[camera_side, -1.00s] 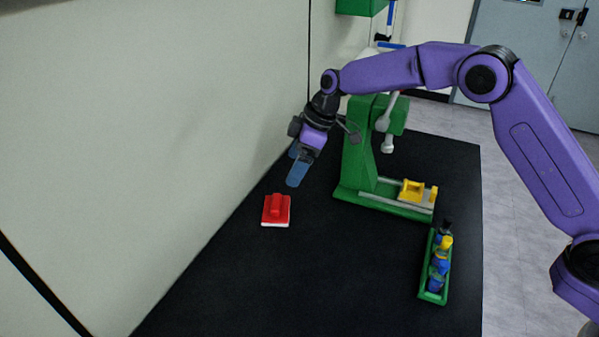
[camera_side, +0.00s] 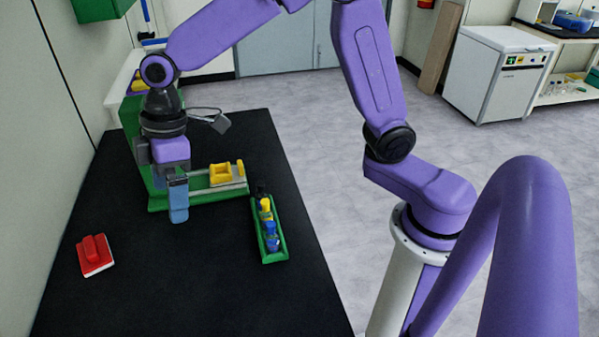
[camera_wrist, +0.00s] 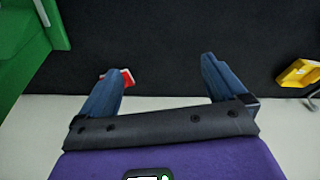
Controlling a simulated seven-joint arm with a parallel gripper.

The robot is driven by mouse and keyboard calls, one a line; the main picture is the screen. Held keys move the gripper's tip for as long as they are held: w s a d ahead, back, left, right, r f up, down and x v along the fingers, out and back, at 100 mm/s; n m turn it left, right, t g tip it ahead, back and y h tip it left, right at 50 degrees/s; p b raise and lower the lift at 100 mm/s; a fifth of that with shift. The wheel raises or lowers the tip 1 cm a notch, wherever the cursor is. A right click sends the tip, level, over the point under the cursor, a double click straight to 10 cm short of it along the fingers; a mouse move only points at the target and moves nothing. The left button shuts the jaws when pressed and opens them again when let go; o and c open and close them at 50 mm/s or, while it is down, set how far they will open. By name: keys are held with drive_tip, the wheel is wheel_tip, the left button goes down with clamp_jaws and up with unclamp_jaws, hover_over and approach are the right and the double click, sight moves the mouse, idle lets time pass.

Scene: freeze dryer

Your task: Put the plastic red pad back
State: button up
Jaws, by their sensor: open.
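The red plastic pad (camera_side: 94,254), with a raised grip and a pale underside, lies on the black table top (camera_side: 215,300), at the left in the side view. My gripper (camera_side: 178,212) hangs fingers down above the table, right of the pad in the picture and clear of it. Its blue fingers are open and empty. In the wrist view my gripper (camera_wrist: 161,67) shows a wide gap between its fingers. A small part of the red pad (camera_wrist: 128,76) shows there beside the left finger, which hides the rest.
A green machine (camera_side: 132,150) with a yellow part (camera_side: 220,174) on its rail stands close behind my gripper. A green rack (camera_side: 283,254) of small bottles stands to the right. The front of the table is clear. A wall runs along the left side.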

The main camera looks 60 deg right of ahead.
drive_tip(key=s+d+h, duration=0.1)
drive_tip(key=s+d, duration=0.8)
drive_tip(key=s, duration=0.3)
drive_tip(key=s+d+f+h, duration=0.1)
drive_tip(key=s+d, duration=0.9)
drive_tip(key=s, duration=0.2)
drive_tip(key=shift+d+f, duration=0.2)
drive_tip(key=shift+d, duration=0.1)
drive_tip(key=shift+w, duration=0.1)
